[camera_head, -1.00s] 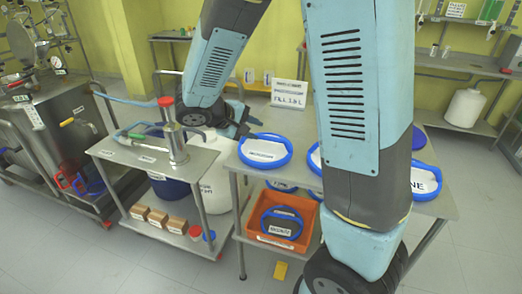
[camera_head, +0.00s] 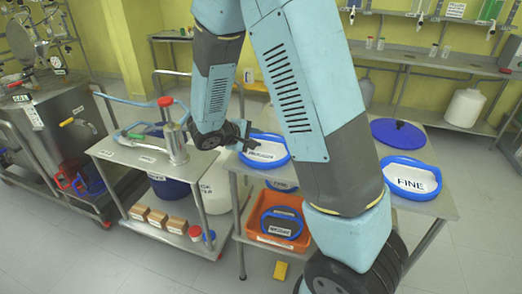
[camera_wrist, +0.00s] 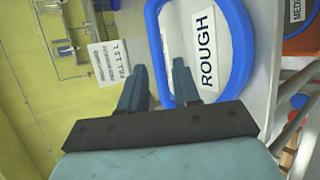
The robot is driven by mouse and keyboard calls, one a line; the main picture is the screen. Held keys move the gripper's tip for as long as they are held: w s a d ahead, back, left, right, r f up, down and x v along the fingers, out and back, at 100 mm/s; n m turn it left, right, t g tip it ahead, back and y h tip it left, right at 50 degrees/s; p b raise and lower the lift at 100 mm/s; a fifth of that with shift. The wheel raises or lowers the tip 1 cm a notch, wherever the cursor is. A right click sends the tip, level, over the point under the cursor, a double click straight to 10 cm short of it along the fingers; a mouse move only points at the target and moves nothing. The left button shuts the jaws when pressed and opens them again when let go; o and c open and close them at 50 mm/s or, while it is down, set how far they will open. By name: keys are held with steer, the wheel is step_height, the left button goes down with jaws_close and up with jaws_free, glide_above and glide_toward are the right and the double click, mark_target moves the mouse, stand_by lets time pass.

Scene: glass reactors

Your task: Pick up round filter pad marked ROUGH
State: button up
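The round filter pad marked ROUGH (camera_wrist: 206,50) has a white face and a thick blue rim. It lies on the table top, and its label reads clearly in the wrist view. In the head view I take it to be the blue-rimmed pad (camera_head: 268,152) beside my gripper (camera_head: 250,140), its label too small to read surely. In the wrist view my gripper (camera_wrist: 158,80) is open. One finger appears outside the rim and the other inside it, with the near stretch of rim between them. I cannot tell how deep the fingers sit or whether they touch.
A pad marked FINE (camera_head: 411,180) and a blue disc (camera_head: 398,133) lie on the same table, to the right. An orange crate (camera_head: 262,238) with a blue-rimmed pad stands below. A trolley (camera_head: 112,150) with a metal device (camera_head: 174,137) is close on the left.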

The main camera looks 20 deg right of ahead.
mark_target(265, 138)
steer(key=shift+w+x, duration=0.1)
steer(key=shift+x, duration=1.25)
steer(key=shift+w+x, duration=0.15)
steer(key=shift+x, duration=1.25)
steer(key=shift+a+r, duration=0.1)
steer(key=shift+c, duration=0.4)
jaws_close()
